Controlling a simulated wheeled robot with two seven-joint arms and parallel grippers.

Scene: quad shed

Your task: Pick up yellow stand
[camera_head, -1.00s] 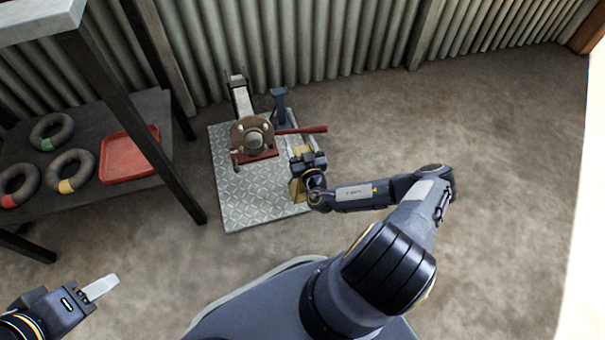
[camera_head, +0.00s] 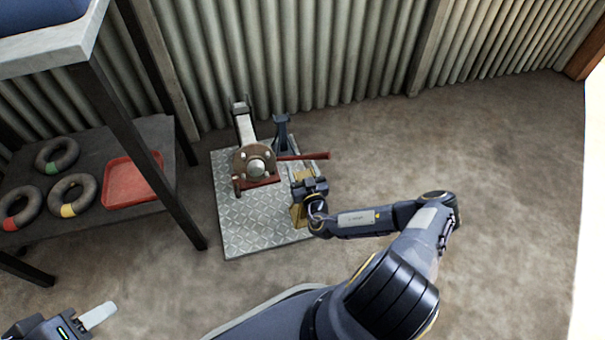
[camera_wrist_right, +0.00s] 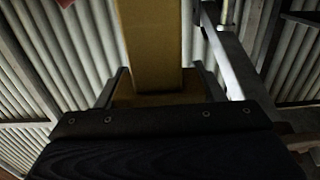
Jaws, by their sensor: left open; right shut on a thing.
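The yellow stand (camera_head: 298,212) is at the right edge of the metal plate in the head view, partly hidden by my right gripper (camera_head: 303,190). My right gripper is shut on the stand, reaching it from the right. In the right wrist view the stand's yellow post (camera_wrist_right: 152,45) rises between the dark fingers. Whether the stand's foot touches the plate cannot be told. My left gripper (camera_head: 98,316) is at the lower left of the head view, far from the stand; it is open, with one pale finger clearly showing.
The diamond-pattern plate (camera_head: 244,228) carries a jack (camera_head: 243,125) with a round hub (camera_head: 256,167), a red handle (camera_head: 305,156) and a blue stand (camera_head: 282,130). A shelf (camera_head: 95,205) at left holds several rings and a red tray (camera_head: 133,178). Floor at right is clear.

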